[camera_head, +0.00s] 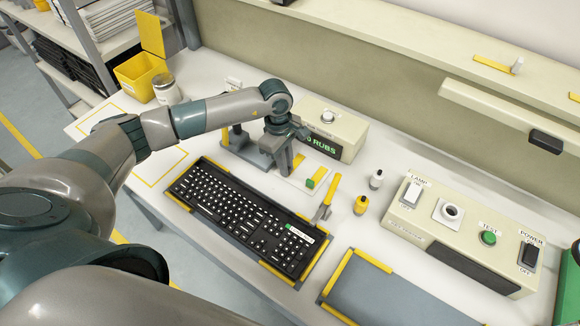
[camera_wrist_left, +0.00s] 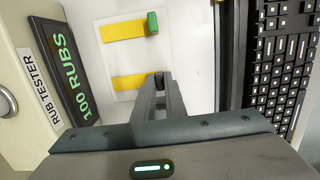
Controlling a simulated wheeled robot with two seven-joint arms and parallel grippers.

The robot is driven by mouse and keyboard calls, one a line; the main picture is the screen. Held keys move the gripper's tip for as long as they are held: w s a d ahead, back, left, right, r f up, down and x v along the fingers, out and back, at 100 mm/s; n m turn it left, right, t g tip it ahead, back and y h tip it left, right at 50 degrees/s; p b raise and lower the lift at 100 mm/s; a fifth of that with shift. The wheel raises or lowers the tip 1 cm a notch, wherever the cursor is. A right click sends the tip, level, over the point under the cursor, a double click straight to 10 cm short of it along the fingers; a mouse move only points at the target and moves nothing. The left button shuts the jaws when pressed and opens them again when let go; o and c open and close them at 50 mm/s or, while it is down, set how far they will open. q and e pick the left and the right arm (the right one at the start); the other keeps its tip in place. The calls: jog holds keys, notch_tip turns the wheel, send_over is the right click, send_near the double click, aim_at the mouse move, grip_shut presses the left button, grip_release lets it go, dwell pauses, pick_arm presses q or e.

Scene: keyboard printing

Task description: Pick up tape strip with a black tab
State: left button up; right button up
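A white card (camera_wrist_left: 120,56) lies on the table with two yellow tape strips. The near strip (camera_wrist_left: 121,84) in the left wrist view ends at a small dark tab (camera_wrist_left: 158,80) between my left fingertips. The far strip (camera_wrist_left: 122,30) ends in a green tab (camera_wrist_left: 152,22). My left gripper (camera_head: 281,169) points down over the card, its fingers close together around the dark tab with no clear gap. In the head view the fingers hide that tab; the green tab (camera_head: 310,184) shows to their right. My right gripper is out of view.
A rub tester box (camera_head: 331,123) reading "100 RUBS" stands just behind. A black keyboard (camera_head: 240,213) lies in front. A yellow-handled tool (camera_head: 331,190) and two small bottles (camera_head: 376,179) (camera_head: 361,205) are to the right. A switch box (camera_head: 460,230) stands farther right.

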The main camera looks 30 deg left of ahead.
pick_arm(q)
grip_shut()
jog(key=shift+r, duration=0.15)
jog(key=shift+r+b, duration=0.6)
jog(key=shift+b, duration=0.05)
notch_tip(320, 180, up, 2)
jog(key=shift+w+r+b, duration=0.1)
jog(key=shift+r+b, duration=0.05)
jog(key=shift+b, duration=0.65)
jog(key=s+d+r+b, duration=0.4)
jog(key=s+d+r, duration=0.2)
jog(key=d, duration=0.4)
jog(key=shift+s+r, duration=0.15)
jog(key=shift+r, duration=0.5)
